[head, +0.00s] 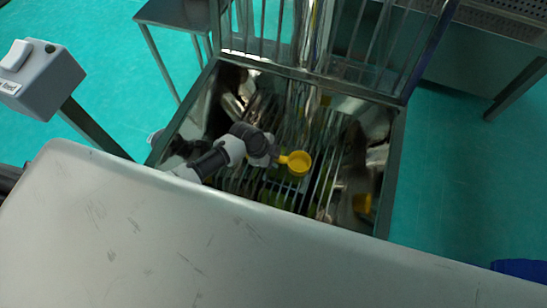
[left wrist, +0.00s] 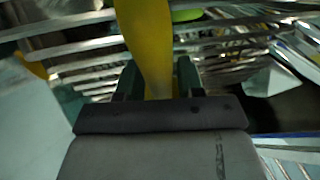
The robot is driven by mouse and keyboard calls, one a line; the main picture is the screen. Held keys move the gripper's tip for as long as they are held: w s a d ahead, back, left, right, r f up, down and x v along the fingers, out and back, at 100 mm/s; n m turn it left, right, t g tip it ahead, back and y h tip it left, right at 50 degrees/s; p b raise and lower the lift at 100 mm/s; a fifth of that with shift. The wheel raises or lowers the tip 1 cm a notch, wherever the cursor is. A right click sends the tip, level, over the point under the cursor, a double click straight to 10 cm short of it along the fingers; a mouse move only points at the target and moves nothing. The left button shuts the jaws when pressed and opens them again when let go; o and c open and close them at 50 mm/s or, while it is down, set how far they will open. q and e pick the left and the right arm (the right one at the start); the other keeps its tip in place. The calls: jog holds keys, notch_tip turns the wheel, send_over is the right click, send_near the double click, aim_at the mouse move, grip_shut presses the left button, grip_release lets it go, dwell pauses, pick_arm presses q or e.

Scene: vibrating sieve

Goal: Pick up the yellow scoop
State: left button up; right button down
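The yellow scoop (head: 299,163) is in the head view, over the slatted inside of the metal sieve box (head: 398,150). Its round cup points right and its handle runs left to my left gripper (head: 277,157). In the left wrist view, the yellow scoop (left wrist: 145,40) runs up from between the two dark fingers of my left gripper (left wrist: 160,82). The fingers are on either side of the handle and appear closed on it. The scoop's cup is outside the left wrist view. My right gripper is in neither view.
Metal bars line the bottom of the box, with greenish pieces among them. A raised barred frame (head: 330,40) stands at its far side. A pale scratched surface (head: 200,245) fills the near side. A grey switch box (head: 40,78) stands at the left. Green floor lies right.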

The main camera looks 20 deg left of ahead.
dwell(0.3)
pick_arm(q)
jog(key=c, duration=0.7)
